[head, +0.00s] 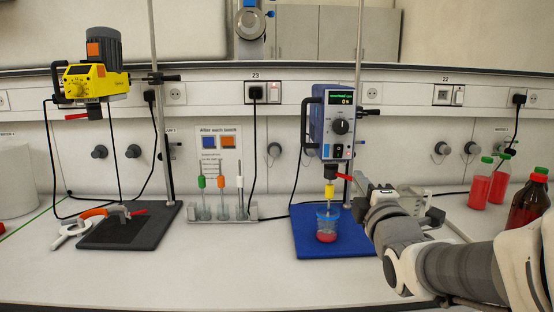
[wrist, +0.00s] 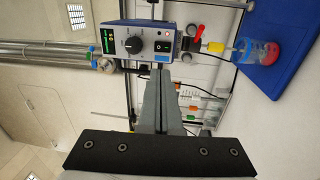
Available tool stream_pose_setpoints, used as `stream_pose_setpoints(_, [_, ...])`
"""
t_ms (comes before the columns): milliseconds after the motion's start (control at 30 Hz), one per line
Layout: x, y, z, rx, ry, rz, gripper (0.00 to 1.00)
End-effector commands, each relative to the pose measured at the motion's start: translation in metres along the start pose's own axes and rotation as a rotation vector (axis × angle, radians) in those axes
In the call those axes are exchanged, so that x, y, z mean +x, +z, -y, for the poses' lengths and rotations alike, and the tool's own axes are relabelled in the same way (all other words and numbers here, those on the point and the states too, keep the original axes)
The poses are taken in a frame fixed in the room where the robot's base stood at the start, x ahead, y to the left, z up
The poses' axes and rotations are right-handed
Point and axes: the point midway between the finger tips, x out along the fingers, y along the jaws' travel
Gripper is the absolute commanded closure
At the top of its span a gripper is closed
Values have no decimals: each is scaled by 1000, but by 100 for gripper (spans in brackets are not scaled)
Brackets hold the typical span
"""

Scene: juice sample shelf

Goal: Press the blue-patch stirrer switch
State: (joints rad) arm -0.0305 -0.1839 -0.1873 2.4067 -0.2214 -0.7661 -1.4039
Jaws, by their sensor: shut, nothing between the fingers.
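The blue stirrer (head: 331,115) hangs on a stand at right of centre in the head view, its front carrying a lit display and a black knob. Its rocker switch (wrist: 162,46) is near the lower end of the front, with a small blue patch (wrist: 162,58) beside it. The switch is also small in the head view (head: 337,151). My gripper (wrist: 161,76) is shut and empty, its fingertips lined up with the patch and switch in the wrist view. They appear apart, but the gap is hard to judge. In the head view my gripper (head: 360,181) is right of and below the switch.
A beaker of red liquid (head: 327,226) stands on a blue mat (head: 305,240) under the stirrer. A red lever (head: 345,177) is close to my gripper. A yellow stirrer (head: 95,82) with an orange patch stands left. Red-filled bottles (head: 480,188) stand right.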

Motion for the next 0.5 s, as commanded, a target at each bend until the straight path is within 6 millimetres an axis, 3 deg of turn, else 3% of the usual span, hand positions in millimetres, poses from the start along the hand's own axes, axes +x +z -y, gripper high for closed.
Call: stream_pose_setpoints(500, [4, 0, -1, -26, 20, -4, 100])
